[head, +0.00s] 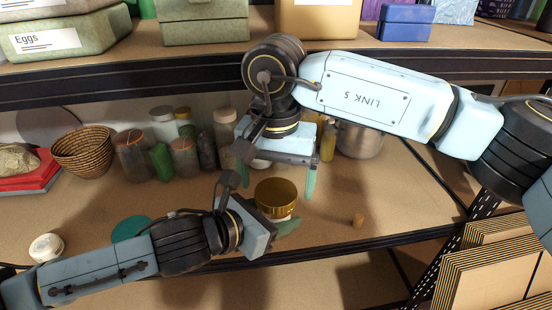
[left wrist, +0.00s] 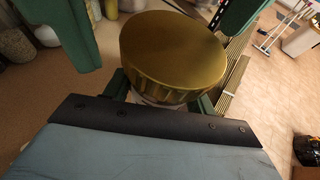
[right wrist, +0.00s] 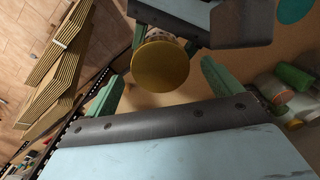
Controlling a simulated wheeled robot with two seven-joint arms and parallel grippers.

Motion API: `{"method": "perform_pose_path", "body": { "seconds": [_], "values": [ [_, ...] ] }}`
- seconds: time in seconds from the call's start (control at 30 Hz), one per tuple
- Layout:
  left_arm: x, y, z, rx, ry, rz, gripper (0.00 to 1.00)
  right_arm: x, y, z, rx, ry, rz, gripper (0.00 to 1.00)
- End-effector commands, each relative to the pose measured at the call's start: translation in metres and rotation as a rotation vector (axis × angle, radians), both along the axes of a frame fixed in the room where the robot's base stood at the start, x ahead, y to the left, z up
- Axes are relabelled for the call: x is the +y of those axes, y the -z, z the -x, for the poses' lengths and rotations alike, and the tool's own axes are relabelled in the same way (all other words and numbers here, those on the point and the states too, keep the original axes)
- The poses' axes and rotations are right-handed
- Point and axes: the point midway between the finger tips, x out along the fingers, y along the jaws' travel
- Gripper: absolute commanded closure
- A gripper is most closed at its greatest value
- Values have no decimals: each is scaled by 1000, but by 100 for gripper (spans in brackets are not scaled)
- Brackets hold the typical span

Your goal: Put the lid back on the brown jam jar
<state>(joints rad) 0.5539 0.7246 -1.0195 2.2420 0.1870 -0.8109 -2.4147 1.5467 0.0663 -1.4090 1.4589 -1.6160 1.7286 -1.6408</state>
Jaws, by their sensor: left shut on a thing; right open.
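A jar with a wide gold lid (head: 276,193) on top stands out in front of the shelf's jars. Only a pale strip of the jar body (head: 287,214) shows, so its colour is hard to tell. My left gripper (head: 283,224) is shut on the jar body below the lid. In the left wrist view the gold lid (left wrist: 172,50) sits level over the pale body; I cannot tell how tightly. My right gripper (head: 277,170) is open above the jar, its green fingers pointing down. In the right wrist view the lid (right wrist: 160,66) lies between and beyond these fingers, apart from them.
A cork (head: 358,219) lies on the shelf to the right. A white round piece (head: 46,247) and a green disc (head: 130,229) lie left. Several jars, a wicker basket (head: 82,150) and a metal pot (head: 361,141) stand behind. An upper shelf (head: 150,68) runs above.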

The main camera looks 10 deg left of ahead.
Motion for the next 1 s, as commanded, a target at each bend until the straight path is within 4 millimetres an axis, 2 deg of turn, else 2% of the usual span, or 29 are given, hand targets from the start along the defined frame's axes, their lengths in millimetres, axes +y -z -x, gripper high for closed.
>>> {"method": "perform_pose_path", "body": {
  "seconds": [0.17,0.47,0.8,1.0],
  "values": [
    [0,-2,0,-4,0,2,100,0,13,0,0,0,-1,9],
    [0,-2,0,-4,0,2,100,0,15,0,-1,0,-1,9],
    [0,-2,0,-4,0,2,100,0,14,0,-1,0,0,53],
    [0,-2,0,-4,0,2,100,0,14,0,-1,76,0,55]
  ]
}}
